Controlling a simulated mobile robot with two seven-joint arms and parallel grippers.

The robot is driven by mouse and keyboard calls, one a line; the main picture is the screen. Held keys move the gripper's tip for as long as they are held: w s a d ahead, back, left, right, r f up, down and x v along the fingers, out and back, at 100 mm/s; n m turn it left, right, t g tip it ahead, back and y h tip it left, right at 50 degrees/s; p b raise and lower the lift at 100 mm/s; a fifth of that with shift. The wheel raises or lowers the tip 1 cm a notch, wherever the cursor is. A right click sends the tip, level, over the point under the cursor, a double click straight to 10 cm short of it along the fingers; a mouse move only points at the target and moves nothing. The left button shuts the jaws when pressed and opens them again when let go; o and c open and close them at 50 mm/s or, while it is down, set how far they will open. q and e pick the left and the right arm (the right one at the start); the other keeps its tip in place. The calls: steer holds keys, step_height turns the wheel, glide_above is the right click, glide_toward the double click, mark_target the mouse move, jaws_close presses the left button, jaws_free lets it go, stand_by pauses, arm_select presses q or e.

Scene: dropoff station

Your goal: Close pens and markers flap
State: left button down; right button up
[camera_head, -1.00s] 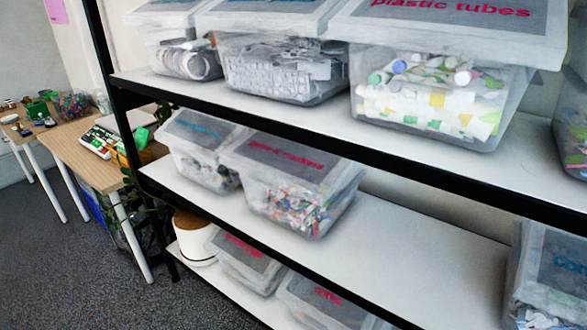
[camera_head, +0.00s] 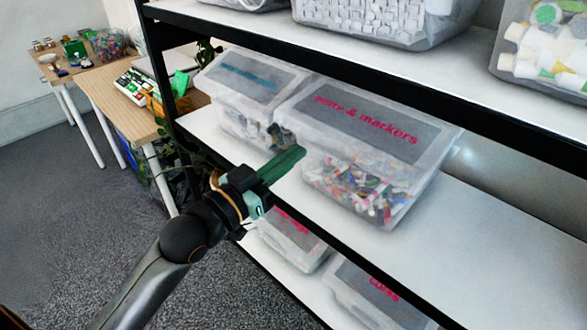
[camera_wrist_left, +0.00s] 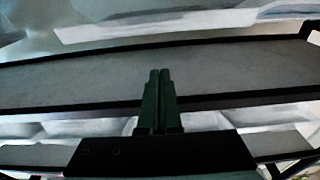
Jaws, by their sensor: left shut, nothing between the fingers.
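The pens and markers box (camera_head: 375,185) is a clear bin full of colourful pens on the middle shelf. Its lid (camera_head: 365,122) carries a grey label with red lettering. The lid lies over the top of the bin; I cannot tell whether its flap is fully down. My left gripper (camera_head: 302,151) is shut and empty, its green fingers pointing at the box's front left side in the head view. I cannot tell whether they touch it. In the left wrist view the two fingers (camera_wrist_left: 160,75) are together in front of a shelf edge. My right gripper is not in view.
A similar bin with a blue-lettered label (camera_head: 250,80) stands just left of the box. The upper shelf's black edge (camera_head: 330,70) runs above. The middle shelf (camera_head: 480,225) is bare to the right. More bins (camera_head: 290,240) sit below.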

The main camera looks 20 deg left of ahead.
arm_select(q)
steer(key=r, duration=0.1)
glide_above(331, 152)
steer(key=s+a, duration=0.1)
steer(key=s, duration=0.1)
steer(key=f, duration=0.3)
steer(key=shift+s+a+f, duration=0.15)
steer(key=shift+a, duration=0.1)
steer(key=shift+f, duration=0.35)
steer(key=shift+s, duration=0.1)
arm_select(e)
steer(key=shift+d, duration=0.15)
arm_select(q)
steer(key=f+b, duration=0.2)
steer(key=f+t+b, duration=0.1)
steer(key=b, duration=0.1)
steer(key=shift+w, duration=0.25)
steer(key=f, duration=0.1)
steer(key=f+b, duration=0.1)
steer(key=w+b, duration=0.1)
steer(key=shift+d+f, duration=0.25)
steer(key=shift+f, duration=0.15)
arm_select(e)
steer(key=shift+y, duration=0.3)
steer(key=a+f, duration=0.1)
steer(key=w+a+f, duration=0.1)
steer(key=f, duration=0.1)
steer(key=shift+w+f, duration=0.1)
